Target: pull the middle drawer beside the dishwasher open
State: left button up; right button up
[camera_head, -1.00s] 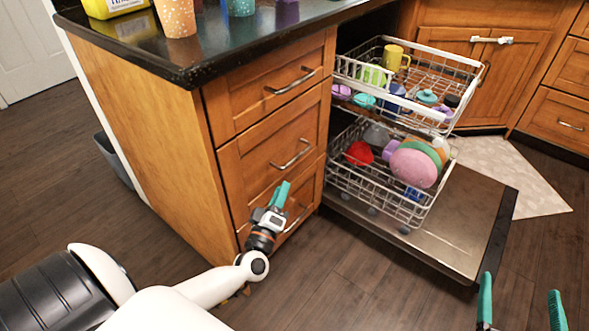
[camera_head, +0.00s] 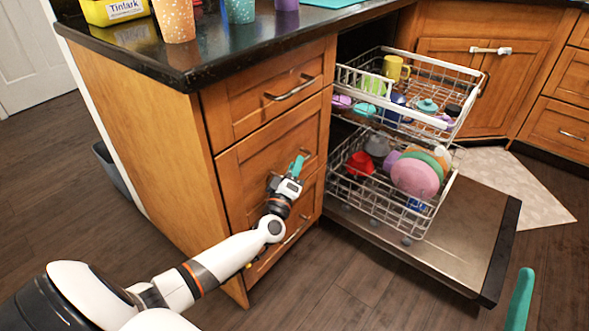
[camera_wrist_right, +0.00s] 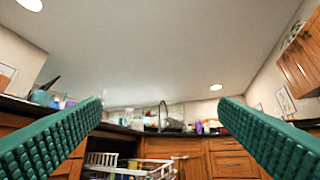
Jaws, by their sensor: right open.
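The middle drawer (camera_head: 240,178) is the second wooden front in the cabinet left of the open dishwasher. Its front looks flush with the drawers above and below. My left gripper (camera_head: 294,168) is at this front, over its bar handle, and hides most of the handle. I cannot tell whether its teal fingers are around the handle or whether they are open or shut. In the right wrist view my right gripper (camera_wrist_right: 164,106) is open and empty, its two teal fingers wide apart. One of its fingers shows at the lower right of the head view.
The dishwasher door (camera_head: 465,230) is folded down, with the upper rack (camera_head: 425,65) and lower rack (camera_head: 365,205) pulled out and holding dishes. Cups stand on the dark countertop (camera_head: 200,65) above the drawers. Floor (camera_head: 340,290) in front is clear.

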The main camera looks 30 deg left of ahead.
pick_arm(q)
jog(key=shift+c, duration=0.4)
grip_shut()
